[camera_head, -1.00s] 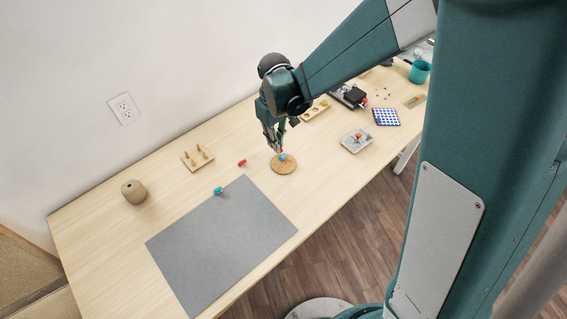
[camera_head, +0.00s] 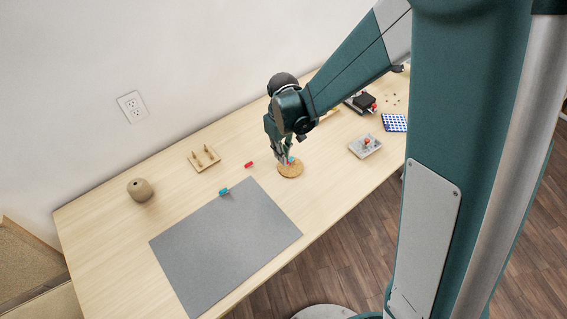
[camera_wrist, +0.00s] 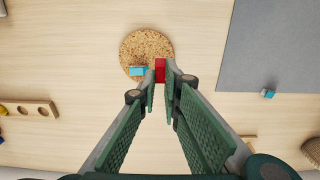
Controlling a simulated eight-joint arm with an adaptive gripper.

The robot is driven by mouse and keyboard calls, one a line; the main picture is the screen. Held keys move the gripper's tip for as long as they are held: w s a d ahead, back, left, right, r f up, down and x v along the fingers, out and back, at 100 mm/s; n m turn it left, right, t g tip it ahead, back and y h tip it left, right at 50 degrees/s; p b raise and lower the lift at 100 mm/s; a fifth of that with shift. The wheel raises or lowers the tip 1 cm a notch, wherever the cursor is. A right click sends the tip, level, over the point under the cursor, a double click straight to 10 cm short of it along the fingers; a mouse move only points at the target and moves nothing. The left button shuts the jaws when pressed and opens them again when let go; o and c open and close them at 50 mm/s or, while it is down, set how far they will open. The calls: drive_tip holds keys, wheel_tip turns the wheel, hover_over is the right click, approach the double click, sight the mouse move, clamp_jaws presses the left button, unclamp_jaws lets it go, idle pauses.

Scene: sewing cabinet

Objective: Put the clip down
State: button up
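A red clip (camera_wrist: 160,71) sits between the tips of my gripper (camera_wrist: 160,76) in the wrist view, with a fingertip close against each side. The clip is over the right part of the round cork disc (camera_wrist: 147,45). A blue clip (camera_wrist: 138,71) is on the disc just left of the red one. In the head view my gripper (camera_head: 287,160) points down at the disc (camera_head: 290,171), and the fingers hide most of the clips there. Whether the red clip touches the disc is not clear.
Another red clip (camera_head: 248,164) lies on the table, and another blue clip (camera_head: 224,191) is at the edge of the grey mat (camera_head: 225,245). A pegged wooden board (camera_head: 204,159) and a round brown pot (camera_head: 139,190) stand left. A small tray (camera_head: 365,146) is right.

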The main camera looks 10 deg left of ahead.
sight(283, 167)
drive_tip(key=shift+f, duration=0.35)
drive_tip(key=shift+f, duration=0.1)
drive_tip(key=shift+f+b, duration=0.4)
drive_tip(key=shift+f, duration=1.35)
drive_tip(key=shift+f, duration=0.2)
drive_tip(key=o, duration=0.3)
drive_tip(key=shift+o, duration=0.2)
drive_tip(key=shift+r, duration=0.15)
drive_tip(key=shift+r+p, duration=1.05)
drive_tip(key=shift+r, duration=5)
